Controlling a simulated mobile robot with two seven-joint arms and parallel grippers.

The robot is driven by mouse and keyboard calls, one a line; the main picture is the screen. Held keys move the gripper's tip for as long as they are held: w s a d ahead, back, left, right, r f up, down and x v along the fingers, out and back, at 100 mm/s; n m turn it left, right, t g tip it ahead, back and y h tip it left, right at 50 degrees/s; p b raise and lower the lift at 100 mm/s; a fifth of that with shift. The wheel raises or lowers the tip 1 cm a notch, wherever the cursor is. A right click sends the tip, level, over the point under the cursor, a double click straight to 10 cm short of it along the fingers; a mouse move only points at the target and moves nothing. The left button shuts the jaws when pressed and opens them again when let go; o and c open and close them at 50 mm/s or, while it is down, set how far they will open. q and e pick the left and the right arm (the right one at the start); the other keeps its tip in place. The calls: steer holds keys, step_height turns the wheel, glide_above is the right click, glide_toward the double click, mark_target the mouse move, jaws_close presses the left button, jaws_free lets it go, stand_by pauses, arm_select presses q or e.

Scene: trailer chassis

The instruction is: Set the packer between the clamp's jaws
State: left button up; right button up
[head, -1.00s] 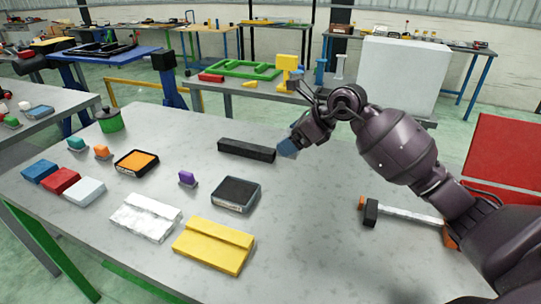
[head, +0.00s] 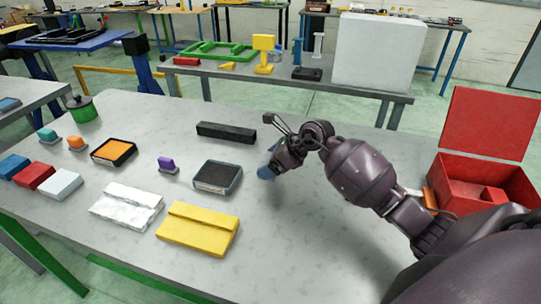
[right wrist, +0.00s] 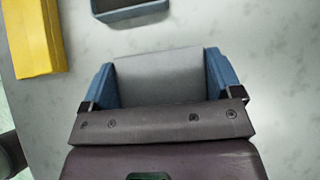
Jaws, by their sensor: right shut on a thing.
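In the right wrist view, my right gripper (right wrist: 165,85) has its blue fingers shut on a flat grey block (right wrist: 160,75), which looks like the packer. In the head view, the right gripper (head: 268,172) is over the table, right of the dark-topped tray, and the block is hidden there. The clamp is mostly hidden behind my right arm. Only an orange part (head: 430,199), likely its end, shows beside the arm, and its jaws cannot be seen. My left gripper is not in view.
The grey table (head: 300,230) holds a long black block (head: 226,132), a dark-topped tray (head: 217,178), a yellow block (head: 198,229), a white block (head: 126,206) and a purple piece (head: 168,164). An open red box (head: 485,180) stands at right. The front middle is clear.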

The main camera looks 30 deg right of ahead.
steer(key=shift+f, duration=1.9)
steer(key=shift+f, duration=0.15)
steer(key=o, duration=1.4)
steer(key=shift+f, duration=0.15)
steer(key=shift+o, duration=1.1)
